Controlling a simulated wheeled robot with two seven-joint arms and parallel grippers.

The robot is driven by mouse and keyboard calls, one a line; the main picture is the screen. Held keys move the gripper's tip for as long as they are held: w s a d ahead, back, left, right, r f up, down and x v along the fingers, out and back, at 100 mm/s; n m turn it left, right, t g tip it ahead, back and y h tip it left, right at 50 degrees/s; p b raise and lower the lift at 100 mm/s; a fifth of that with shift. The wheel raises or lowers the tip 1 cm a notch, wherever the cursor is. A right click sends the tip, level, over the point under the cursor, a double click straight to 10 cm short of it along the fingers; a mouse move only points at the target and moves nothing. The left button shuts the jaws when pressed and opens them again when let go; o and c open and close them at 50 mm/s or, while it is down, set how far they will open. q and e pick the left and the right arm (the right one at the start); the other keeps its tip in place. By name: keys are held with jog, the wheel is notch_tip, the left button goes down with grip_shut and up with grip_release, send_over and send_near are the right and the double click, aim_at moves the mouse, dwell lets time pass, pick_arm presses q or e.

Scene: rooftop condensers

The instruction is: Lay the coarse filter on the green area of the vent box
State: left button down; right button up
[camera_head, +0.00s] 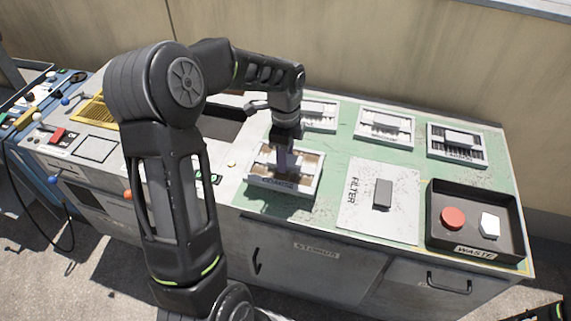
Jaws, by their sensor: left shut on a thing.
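The coarse filter (262,184) is a shallow white-framed tray with a brownish inside and a label on its front that seems to read COARSE. It is near the front left of the green area (335,150) on the long worktop. My left gripper (284,160) points down into the middle of the filter and is shut on it, its fingertips partly hidden. I cannot tell whether the filter touches the surface. Which part is the vent box is not clear.
Three similar framed filters, left (320,114), middle (385,127) and right (457,143), line the back. A pale FILTER plate (400,215) carries a dark block (383,193). A black WASTE tray (433,212) holds a red disc (453,218) and a white piece (489,225).

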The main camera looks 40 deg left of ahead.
pick_arm(q)
jog(key=shift+f, duration=1.85)
jog(key=shift+f, duration=0.1)
jog(key=c, duration=0.8)
grip_release()
notch_tip(320, 180, up, 12)
jog(key=shift+r, duration=0.15)
